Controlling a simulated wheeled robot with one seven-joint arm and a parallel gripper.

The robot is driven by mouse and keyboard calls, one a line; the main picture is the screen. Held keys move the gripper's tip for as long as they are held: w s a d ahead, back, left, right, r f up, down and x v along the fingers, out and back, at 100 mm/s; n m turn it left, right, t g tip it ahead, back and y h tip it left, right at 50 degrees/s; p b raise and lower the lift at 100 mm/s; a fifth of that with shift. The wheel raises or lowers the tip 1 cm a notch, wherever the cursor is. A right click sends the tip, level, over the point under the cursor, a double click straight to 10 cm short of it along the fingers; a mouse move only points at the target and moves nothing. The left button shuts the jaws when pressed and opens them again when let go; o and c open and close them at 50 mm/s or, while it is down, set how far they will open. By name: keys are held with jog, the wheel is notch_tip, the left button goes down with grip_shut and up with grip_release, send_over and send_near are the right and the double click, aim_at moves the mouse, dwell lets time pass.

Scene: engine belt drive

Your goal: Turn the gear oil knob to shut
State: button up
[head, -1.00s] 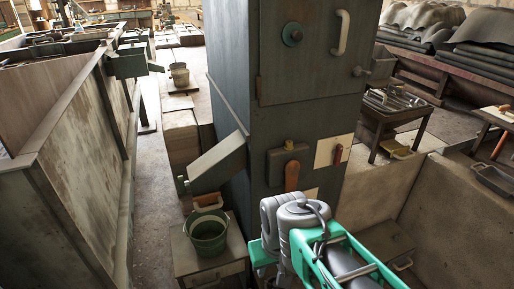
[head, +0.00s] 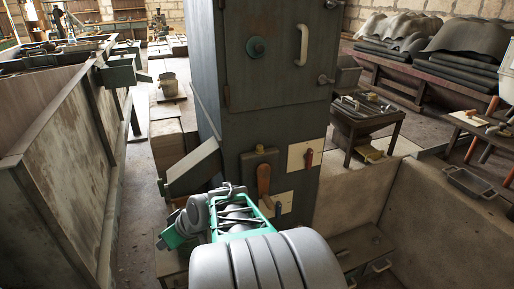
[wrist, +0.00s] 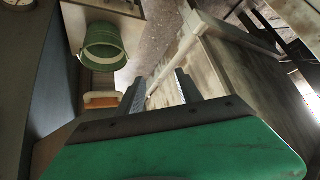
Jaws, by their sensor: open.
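A tall dark green cabinet (head: 275,125) stands ahead. I cannot read which one is for gear oil. My gripper (wrist: 158,88) is open and empty in the wrist view. In the head view its teal body (head: 172,237) is left of the controls, apart from them; its fingertips are hidden.
A chute (head: 192,166) juts from the cabinet's left side. The wrist view shows a green bucket (wrist: 104,46) and a wooden-handled item (wrist: 102,100) beyond my fingers. A long trough (head: 70,170) stands left, a tool table (head: 366,118) right. The aisle floor beside the trough is clear.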

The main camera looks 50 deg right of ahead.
jog(key=w+d+r+m+t, duration=0.1)
jog(key=d+r+t, duration=0.15)
jog(key=d, duration=0.55)
jog(key=m+t+h+p, duration=0.2)
jog(key=m+t+h, duration=0.3)
jog(key=h, duration=0.5)
send_near(261, 148)
jog(key=w, duration=0.1)
jog(key=p+x, duration=0.1)
jog(key=x, duration=0.6)
jog(key=shift+w+d, duration=0.25)
jog(key=shift+d, duration=0.15)
grip_shut()
